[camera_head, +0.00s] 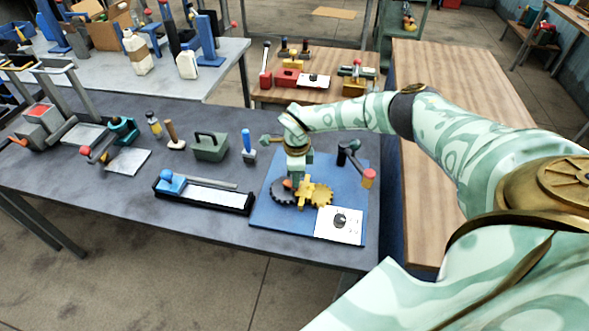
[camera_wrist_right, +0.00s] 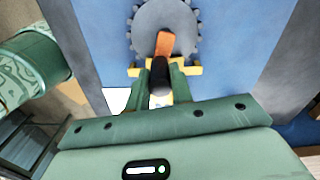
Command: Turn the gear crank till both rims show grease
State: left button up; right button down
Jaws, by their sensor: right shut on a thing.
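My right gripper (camera_head: 293,176) reaches down over the blue board (camera_head: 262,222). A dark toothed gear (camera_head: 280,192) and a yellow-gold gear (camera_head: 323,195) stand side by side there with a yellow bracket between them. In the right wrist view a grey gear (camera_wrist_right: 150,18) carries an orange crank arm (camera_wrist_right: 164,43). Its black handle (camera_wrist_right: 159,73) sits between the fingers of my right gripper (camera_wrist_right: 160,88), which is shut on it. The gripper hides part of the crank in the head view. I cannot make out grease on either rim. My left gripper is not in view.
A white card (camera_head: 325,228) with a dark knob lies at the board's front. A black tray (camera_head: 205,196), green box (camera_head: 210,147) and blue-handled tool (camera_head: 247,146) are to the left.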

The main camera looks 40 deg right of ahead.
jog(key=shift+w+d+n, duration=0.1)
jog(key=shift+d+n, duration=0.05)
jog(key=shift+n, duration=0.45)
jog(key=shift+w+d+n, duration=0.1)
jog(key=shift+d+n, duration=0.05)
jog(key=shift+n, duration=0.45)
jog(key=c, duration=1.2)
grip_release()
jog(key=shift+c, duration=0.2)
jog(key=shift+r, duration=0.1)
notch_tip(320, 180, up, 16)
jog(key=p, duration=0.1)
